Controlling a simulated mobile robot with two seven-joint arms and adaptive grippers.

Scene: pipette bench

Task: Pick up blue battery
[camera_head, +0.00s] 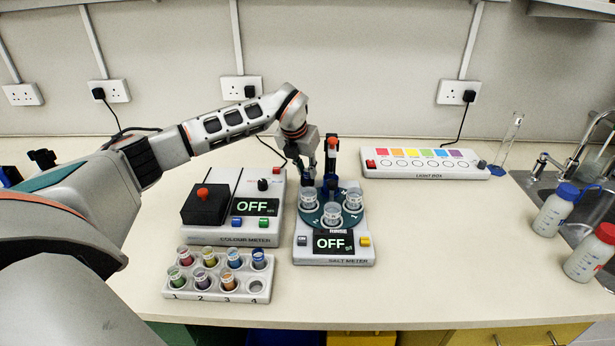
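I see nothing that I can clearly make out as a blue battery. My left gripper (311,180) points down behind the salt meter (307,259), close to the meter's upright stand with a red top (332,144). The fingers are small and partly overlap the stand, so I cannot tell whether they are open or touch anything. The salt meter carries a dark blue round holder with several clear cups (333,214); its display reads OFF. My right gripper is out of view.
A colour meter (205,236), also reading OFF, stands left of the salt meter. In front is a white rack (180,297) of coloured vials. A light box (400,172) lies at the back right. Bottles (555,210) stand by the sink.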

